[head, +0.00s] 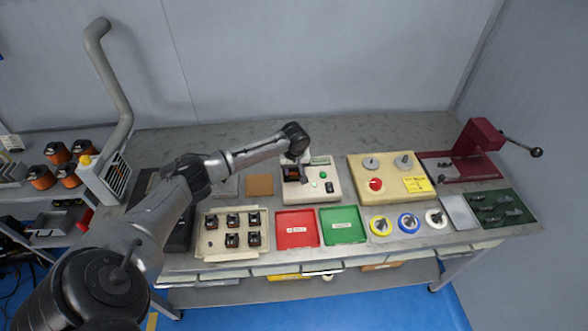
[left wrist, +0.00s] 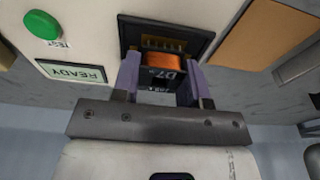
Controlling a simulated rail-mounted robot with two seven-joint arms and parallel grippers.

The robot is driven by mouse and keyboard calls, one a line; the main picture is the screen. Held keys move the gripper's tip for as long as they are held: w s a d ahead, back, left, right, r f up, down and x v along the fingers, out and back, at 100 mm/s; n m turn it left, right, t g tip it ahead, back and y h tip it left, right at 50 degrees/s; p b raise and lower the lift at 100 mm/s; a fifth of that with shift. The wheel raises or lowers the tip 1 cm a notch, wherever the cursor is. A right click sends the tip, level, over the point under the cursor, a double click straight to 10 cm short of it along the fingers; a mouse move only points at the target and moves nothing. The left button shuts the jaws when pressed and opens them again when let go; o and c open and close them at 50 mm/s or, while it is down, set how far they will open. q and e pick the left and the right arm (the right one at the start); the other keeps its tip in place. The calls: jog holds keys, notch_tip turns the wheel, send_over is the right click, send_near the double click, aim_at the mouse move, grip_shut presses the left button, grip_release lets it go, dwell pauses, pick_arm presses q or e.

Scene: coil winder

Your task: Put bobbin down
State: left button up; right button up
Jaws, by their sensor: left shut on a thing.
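My left gripper (head: 293,165) is at the white tester box (head: 322,193). In the left wrist view, its two fingers (left wrist: 162,78) are shut on a bobbin (left wrist: 166,66) with copper winding and a black "D7" label. The bobbin is at the dark recessed socket (left wrist: 205,38) of the tester, with metal pins visible behind it. I cannot tell whether it is fully seated. The tester's display (left wrist: 72,72) reads READY, beside a green TEST button (left wrist: 43,24). My right gripper is not in view.
A beige tray (head: 211,247) holds several bobbins. A red tray (head: 297,229) and a green tray (head: 343,225) stand empty in front of the tester. A beige winder panel (head: 388,187), wire spools (head: 408,222) and a red lever press (head: 472,140) are to the right.

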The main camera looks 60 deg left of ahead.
aim_at(295, 171)
pick_arm(q)
jog(key=o, duration=0.5)
jog(key=shift+c, duration=0.2)
jog(key=o, duration=0.5)
jog(key=shift+c, duration=0.2)
jog(key=shift+r, duration=0.1)
notch_tip(295, 171, up, 12)
jog(key=d+p, duration=0.1)
jog(key=p, duration=0.1)
jog(key=shift+s+d, duration=0.25)
jog(key=shift+s, duration=0.1)
